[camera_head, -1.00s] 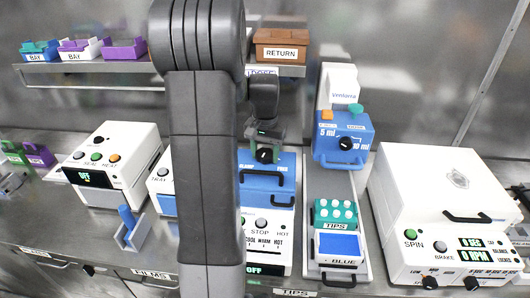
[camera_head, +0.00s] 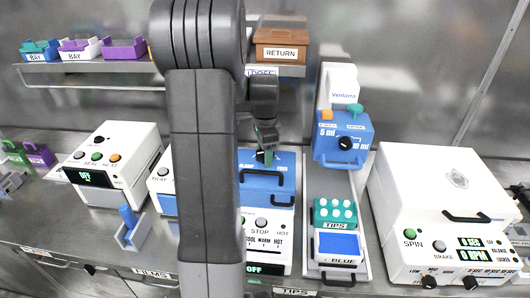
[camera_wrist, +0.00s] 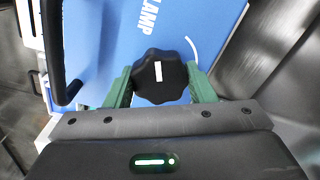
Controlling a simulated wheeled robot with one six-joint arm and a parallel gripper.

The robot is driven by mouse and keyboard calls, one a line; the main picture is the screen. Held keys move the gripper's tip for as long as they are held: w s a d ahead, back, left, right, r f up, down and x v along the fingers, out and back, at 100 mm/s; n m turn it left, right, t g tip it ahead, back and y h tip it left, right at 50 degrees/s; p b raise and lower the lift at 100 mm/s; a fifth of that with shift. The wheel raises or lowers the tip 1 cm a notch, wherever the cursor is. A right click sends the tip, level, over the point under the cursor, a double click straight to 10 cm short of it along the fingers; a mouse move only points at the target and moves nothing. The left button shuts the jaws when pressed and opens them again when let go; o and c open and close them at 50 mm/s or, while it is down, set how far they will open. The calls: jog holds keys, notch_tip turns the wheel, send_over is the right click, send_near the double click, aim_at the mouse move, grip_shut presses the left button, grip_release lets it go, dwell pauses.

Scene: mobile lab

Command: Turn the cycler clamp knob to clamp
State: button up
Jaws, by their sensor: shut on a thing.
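The cycler (camera_head: 266,225) is a white box with a blue lid (camera_head: 280,165), partly hidden behind my arm in the head view. The black lobed clamp knob (camera_wrist: 160,72) sits on the blue lid (camera_wrist: 110,50) and carries a white pointer mark. In the wrist view the mark runs nearly straight up and down. A label partly cut off, reading "LAMP", and a curved white line show on the lid near the knob. My gripper (camera_wrist: 160,82) is shut on the knob, with one green finger on each side. In the head view my gripper (camera_head: 266,152) is over the lid.
A black handle (camera_wrist: 62,50) stands left of the knob in the wrist view. A blue pipette unit (camera_head: 343,138) and tip rack (camera_head: 335,213) stand right of the cycler. A white centrifuge-like box (camera_head: 440,190) is further right. A shelf (camera_head: 100,75) hangs behind.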

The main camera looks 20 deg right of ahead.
jog(key=shift+m, duration=1.8)
jog(key=o, duration=1)
jog(key=shift+c, duration=0.2)
notch_tip(320, 180, up, 14)
jog(key=shift+b, duration=0.4)
jog(key=shift+f, duration=0.1)
notch_tip(320, 180, down, 14)
jog(key=shift+r+p, duration=0.1)
jog(key=shift+p, duration=0.3)
